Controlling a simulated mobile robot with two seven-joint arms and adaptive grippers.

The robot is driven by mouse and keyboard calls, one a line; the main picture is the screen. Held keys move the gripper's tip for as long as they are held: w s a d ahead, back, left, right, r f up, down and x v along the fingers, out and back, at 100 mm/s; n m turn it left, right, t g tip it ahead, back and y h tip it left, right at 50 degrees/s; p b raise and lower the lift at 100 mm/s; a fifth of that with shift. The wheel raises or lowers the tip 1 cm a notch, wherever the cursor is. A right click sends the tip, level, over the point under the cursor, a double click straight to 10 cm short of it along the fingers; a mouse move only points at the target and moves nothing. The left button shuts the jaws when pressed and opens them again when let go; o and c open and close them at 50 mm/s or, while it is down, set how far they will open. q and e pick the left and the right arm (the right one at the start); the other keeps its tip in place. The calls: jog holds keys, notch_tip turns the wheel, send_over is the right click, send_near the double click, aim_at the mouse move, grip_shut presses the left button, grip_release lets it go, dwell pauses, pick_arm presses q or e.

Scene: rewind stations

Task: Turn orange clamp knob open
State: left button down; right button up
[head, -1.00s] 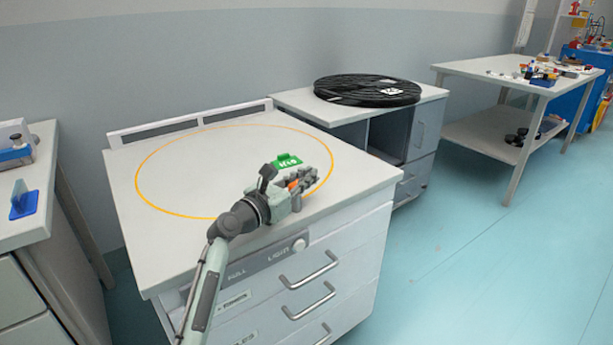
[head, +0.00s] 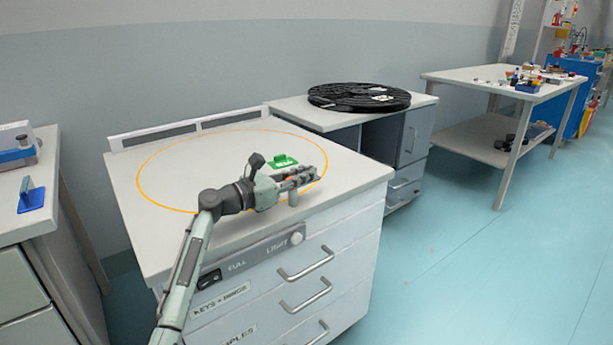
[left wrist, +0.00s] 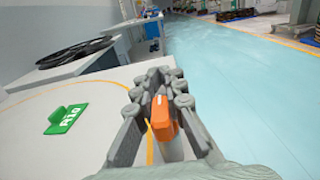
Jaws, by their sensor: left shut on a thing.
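The orange clamp knob (left wrist: 162,118) shows in the left wrist view between the fingers of my left gripper (left wrist: 160,92). It sits on a pale post that shows below it. In the head view my left gripper (head: 301,178) reaches over the right front part of the white cabinet top, and its fingers hide the knob. The gripper is shut on the knob. My right gripper is not in view.
A green tag block (head: 284,162) stands on the cabinet top (head: 190,180) just behind the gripper, inside a yellow ring. A black reel (head: 358,96) lies on the neighbouring cabinet. A blue holder (head: 31,198) stands on the left bench. Floor at the right is clear.

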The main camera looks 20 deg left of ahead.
pick_arm(q)
jog(key=shift+f, duration=0.15)
jog(key=c, duration=1.5)
grip_release()
jog(key=shift+c, duration=0.2)
jog(key=v, duration=1.2)
jog(key=shift+s, duration=0.1)
